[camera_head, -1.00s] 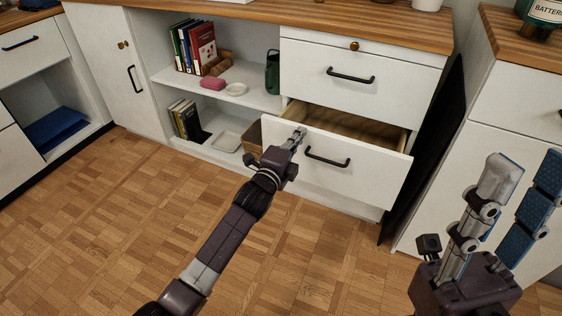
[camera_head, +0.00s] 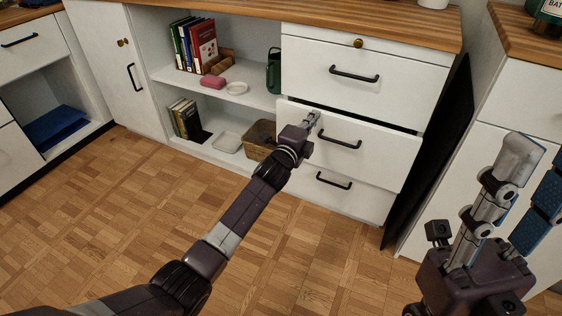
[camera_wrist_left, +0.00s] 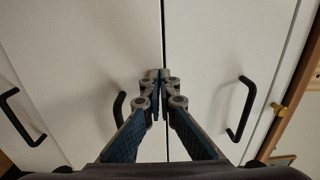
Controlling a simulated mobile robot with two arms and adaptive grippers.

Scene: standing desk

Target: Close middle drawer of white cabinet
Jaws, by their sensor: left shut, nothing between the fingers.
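The white cabinet (camera_head: 300,48) has a stack of drawers on its right side. Its middle drawer (camera_head: 378,152) stands slightly out, with a narrow dark gap along its top edge, widest toward the right. Its black bar handle (camera_head: 340,139) is clear of my gripper. My left gripper (camera_head: 313,117) is shut and empty, with its tips at the upper left part of the drawer front. In the left wrist view the shut fingertips (camera_wrist_left: 160,74) lie over the seam between the drawer fronts; contact is unclear. My right gripper (camera_head: 535,165) is open and empty at the lower right.
The top drawer (camera_head: 365,92) and bottom drawer (camera_head: 345,197) look closed. Left of them are open shelves with books (camera_head: 195,48), a green vase (camera_head: 273,72) and a basket (camera_head: 259,138). A dark panel (camera_head: 432,155) stands right of the drawers. The wooden floor (camera_head: 110,220) is clear.

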